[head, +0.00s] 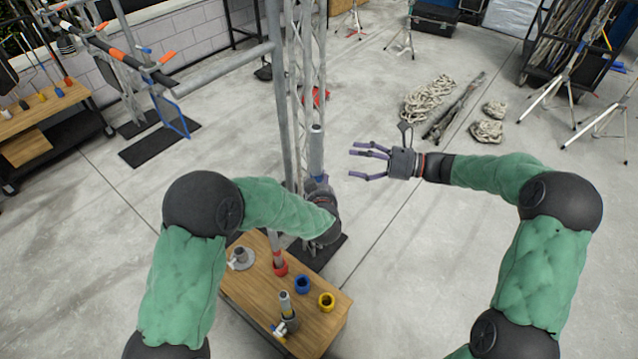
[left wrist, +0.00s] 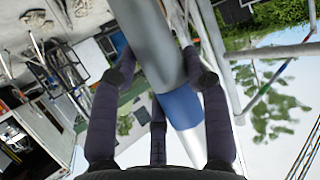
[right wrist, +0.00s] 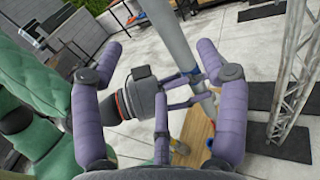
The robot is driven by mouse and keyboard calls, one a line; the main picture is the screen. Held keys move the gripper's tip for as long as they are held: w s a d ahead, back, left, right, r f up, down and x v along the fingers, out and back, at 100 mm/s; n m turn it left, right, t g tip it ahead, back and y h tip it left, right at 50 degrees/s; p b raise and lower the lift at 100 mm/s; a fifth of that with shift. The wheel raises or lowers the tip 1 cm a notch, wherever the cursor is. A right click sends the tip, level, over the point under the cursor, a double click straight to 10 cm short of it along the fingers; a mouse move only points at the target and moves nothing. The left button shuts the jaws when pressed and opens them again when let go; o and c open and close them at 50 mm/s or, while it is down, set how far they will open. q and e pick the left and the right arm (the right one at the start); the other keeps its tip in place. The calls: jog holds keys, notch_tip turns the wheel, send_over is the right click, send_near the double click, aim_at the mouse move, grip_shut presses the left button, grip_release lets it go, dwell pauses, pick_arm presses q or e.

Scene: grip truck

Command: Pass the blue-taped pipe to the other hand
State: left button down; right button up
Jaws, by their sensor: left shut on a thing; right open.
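The blue-taped pipe (head: 316,150) is a grey tube standing nearly upright above the bench. My left gripper (head: 319,184) is shut on it, partly hidden by its own wrist. In the left wrist view the pipe (left wrist: 150,45) crosses between the fingers, with its blue tape (left wrist: 181,106) close to the fingertips. My right gripper (head: 370,162) is open and empty, to the right of the pipe, fingers pointing left towards it. In the right wrist view the pipe (right wrist: 170,35) and my left gripper (right wrist: 190,90) show beyond the open fingers, apart from them.
A wooden bench (head: 320,325) below holds a red ring (head: 280,268), a blue ring (head: 302,284), a yellow ring (head: 326,302) and a short upright pipe (head: 285,302). A metal truss (head: 300,90) stands just behind the held pipe. Coiled ropes (head: 428,98) lie on the open floor at the back right.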

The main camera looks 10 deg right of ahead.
notch_tip(320, 180, down, 21)
jog(key=d+n+g+h, duration=0.1)
jog(key=n+g+h, duration=0.2)
jog(key=n+h, duration=0.95)
jog(key=s+a+f+n+g, duration=0.1)
jog(key=s+a+f+n, duration=0.2)
jog(key=s+f, duration=1)
jog(key=s+a+f+n, duration=0.1)
jog(key=s+a+f, duration=0.1)
jog(key=s, duration=0.6)
jog(key=s+a+f+n+g, duration=0.1)
jog(key=s+a+f+n, duration=0.1)
jog(key=s+f, duration=0.3)
jog(key=s+a, duration=0.1)
jog(key=s, duration=0.3)
jog(key=shift+a+g, duration=0.3)
jog(key=shift+a, duration=0.05)
